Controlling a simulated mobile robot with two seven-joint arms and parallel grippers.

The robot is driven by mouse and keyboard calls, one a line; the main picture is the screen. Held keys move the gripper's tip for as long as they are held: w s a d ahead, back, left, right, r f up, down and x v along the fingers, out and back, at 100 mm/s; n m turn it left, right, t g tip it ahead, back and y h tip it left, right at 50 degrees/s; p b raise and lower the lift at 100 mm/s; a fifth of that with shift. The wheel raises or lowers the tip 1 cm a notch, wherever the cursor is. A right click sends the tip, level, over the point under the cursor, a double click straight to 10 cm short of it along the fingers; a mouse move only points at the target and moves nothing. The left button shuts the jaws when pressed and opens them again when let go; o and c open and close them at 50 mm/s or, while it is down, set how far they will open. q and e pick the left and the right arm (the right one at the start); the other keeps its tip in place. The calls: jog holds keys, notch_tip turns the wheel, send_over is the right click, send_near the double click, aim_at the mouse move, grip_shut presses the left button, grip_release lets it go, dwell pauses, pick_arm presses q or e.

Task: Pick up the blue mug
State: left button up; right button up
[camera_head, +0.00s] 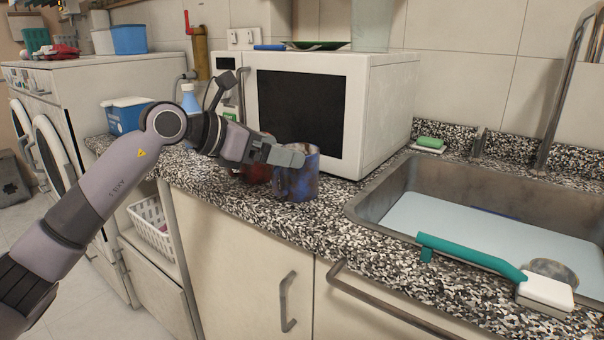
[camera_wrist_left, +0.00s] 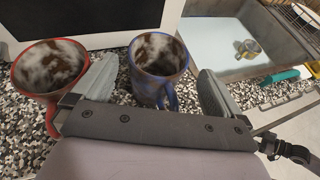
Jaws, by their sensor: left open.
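The blue mug (camera_head: 300,182) stands upright on the speckled counter in front of the microwave. Its mottled inside shows in the left wrist view (camera_wrist_left: 158,57), and its handle faces my gripper's palm. My left gripper (camera_head: 285,156) is at the mug's upper left side in the head view, partly covering its rim. In the left wrist view, my left gripper (camera_wrist_left: 157,70) is open, with one finger on each side of the blue mug. I cannot tell whether either finger touches it. My right gripper is out of view.
A red mug (camera_wrist_left: 46,68) stands just left of the blue mug, close outside my left finger. The white microwave (camera_head: 385,110) is right behind. A sink (camera_head: 375,205) is to the right, with a teal-handled brush (camera_head: 470,257) at its front edge.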

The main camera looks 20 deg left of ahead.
aim_at(298, 149)
pick_arm(q)
jog(key=x, duration=0.5)
jog(key=shift+w+d+r, duration=0.1)
jog(key=shift+w+r, duration=0.1)
jog(key=shift+r, duration=0.05)
jog(key=c, duration=0.9)
jog(key=shift+c, duration=0.7)
jog(key=shift+r, duration=0.15)
